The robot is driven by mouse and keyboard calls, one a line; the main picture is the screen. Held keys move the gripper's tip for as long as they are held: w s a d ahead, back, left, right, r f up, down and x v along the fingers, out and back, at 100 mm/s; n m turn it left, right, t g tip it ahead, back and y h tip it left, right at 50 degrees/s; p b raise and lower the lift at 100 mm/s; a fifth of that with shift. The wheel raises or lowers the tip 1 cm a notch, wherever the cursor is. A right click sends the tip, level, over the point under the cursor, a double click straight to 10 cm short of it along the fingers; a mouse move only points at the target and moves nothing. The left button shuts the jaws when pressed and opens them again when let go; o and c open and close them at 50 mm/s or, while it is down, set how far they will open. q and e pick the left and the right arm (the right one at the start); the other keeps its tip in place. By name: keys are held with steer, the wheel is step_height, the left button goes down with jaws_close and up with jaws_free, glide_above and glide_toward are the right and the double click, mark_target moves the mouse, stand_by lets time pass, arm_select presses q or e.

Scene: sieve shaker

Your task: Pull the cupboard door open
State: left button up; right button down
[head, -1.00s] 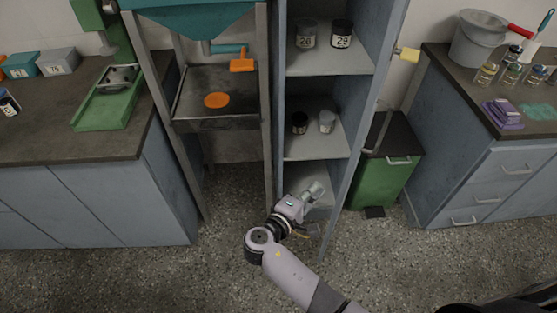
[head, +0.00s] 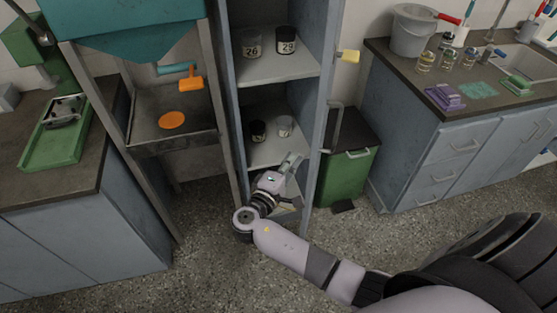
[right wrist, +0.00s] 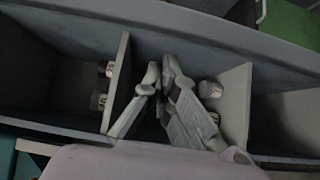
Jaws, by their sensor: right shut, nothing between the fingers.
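The tall blue-grey cupboard stands open, with its pale shelves (head: 275,70) in plain view. Its door (head: 322,95) is swung out on the right side and shows as a narrow strip. My right gripper (head: 294,160) is shut and empty, in front of the lower shelves on the inner side of the door. In the right wrist view, the shut fingers (right wrist: 165,75) point toward the cupboard, with a long blue-grey panel (right wrist: 210,35) beyond. My left gripper is out of view.
Labelled jars (head: 286,40) stand on the cupboard shelves. A green bin (head: 345,178) stands right of the door, before a drawer counter (head: 455,150). A metal frame with a teal hopper (head: 140,30) stands left. The speckled floor (head: 400,240) in front is partly free.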

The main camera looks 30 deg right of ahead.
steer(key=shift+s+d, duration=0.5)
steer(key=shift+s, duration=0.05)
